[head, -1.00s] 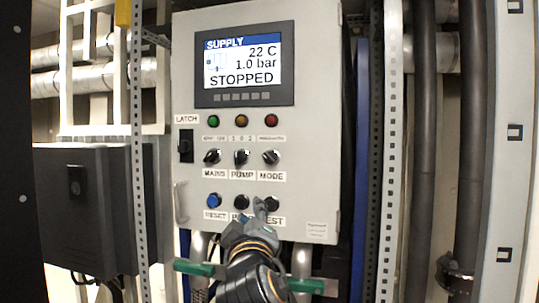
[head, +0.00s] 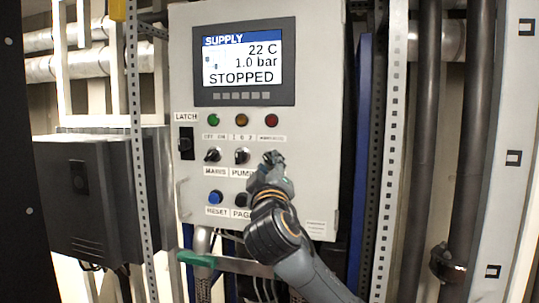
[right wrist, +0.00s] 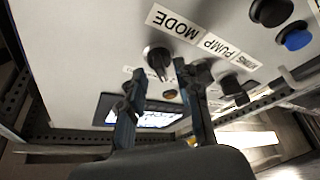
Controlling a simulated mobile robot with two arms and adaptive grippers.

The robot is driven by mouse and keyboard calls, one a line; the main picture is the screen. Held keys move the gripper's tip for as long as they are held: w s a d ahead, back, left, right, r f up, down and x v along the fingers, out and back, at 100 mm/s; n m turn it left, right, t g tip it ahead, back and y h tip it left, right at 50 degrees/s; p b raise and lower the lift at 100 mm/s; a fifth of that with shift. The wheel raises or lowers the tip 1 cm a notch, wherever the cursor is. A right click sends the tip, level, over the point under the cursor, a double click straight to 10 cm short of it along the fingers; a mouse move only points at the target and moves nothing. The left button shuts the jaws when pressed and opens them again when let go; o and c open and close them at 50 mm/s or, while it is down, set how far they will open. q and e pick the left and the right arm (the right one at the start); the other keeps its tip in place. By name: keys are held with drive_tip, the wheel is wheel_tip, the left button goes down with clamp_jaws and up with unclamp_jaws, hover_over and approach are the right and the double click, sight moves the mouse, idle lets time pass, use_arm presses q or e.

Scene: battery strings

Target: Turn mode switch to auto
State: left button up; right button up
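The mode switch is a round black rotary knob on the grey control panel (head: 225,25). In the right wrist view the mode switch (right wrist: 158,60) sits beside its MODE label (right wrist: 172,24), just beyond the fingertips. In the head view my right gripper covers most of the switch and its label. My right gripper (head: 273,162) is in front of the switch; in the right wrist view its two fingers (right wrist: 155,76) are apart, with nothing held between them. I cannot tell whether they touch the knob. My left gripper is not in view.
The pump switch (head: 242,156) and mains switch (head: 212,155) are left of my gripper. Lamps (head: 272,121) are above, buttons (head: 215,197) below. The display (head: 243,62) reads STOPPED. A perforated post (head: 392,150) stands at right.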

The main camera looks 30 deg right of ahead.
drive_tip(key=shift+w+d, duration=0.25)
drive_tip(key=shift+w, duration=0.2)
clamp_jaws()
